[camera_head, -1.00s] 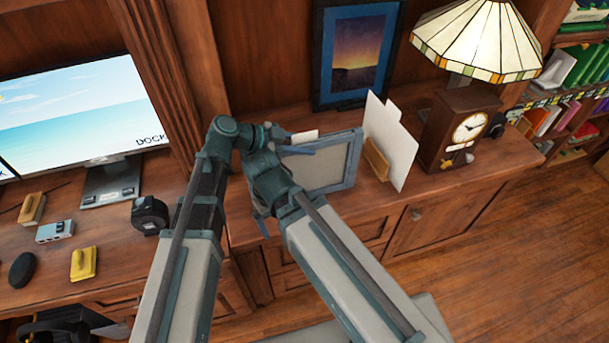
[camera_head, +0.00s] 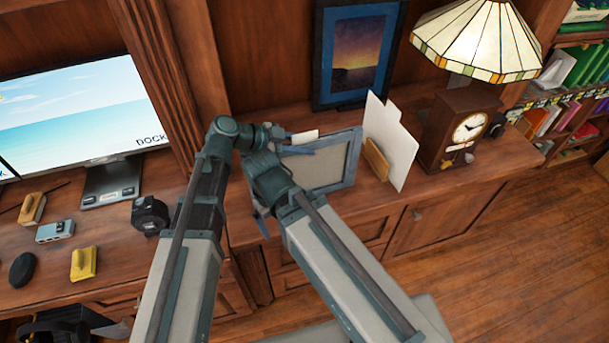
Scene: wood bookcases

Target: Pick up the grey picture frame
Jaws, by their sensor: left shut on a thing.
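The grey picture frame (camera_head: 337,168) has a blue-grey border and a plain grey-beige panel. It stands tilted on the wood cabinet, its left part hidden behind my arms. My left gripper (camera_head: 305,146) is at the frame's upper left edge and is shut on it. The wrist hides part of the grip. The right arm crosses in front of the frame's lower left; a dark tip beneath it (camera_head: 262,222) may be my right gripper, but its jaws are not clear.
A wooden holder (camera_head: 376,160) with white cards (camera_head: 400,155) stands close to the frame's right. Behind is a blue-framed sunset picture (camera_head: 356,55). A clock (camera_head: 458,130) and a stained-glass lamp (camera_head: 477,40) are further right. A monitor (camera_head: 80,110) and black tape dispenser (camera_head: 150,215) are left.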

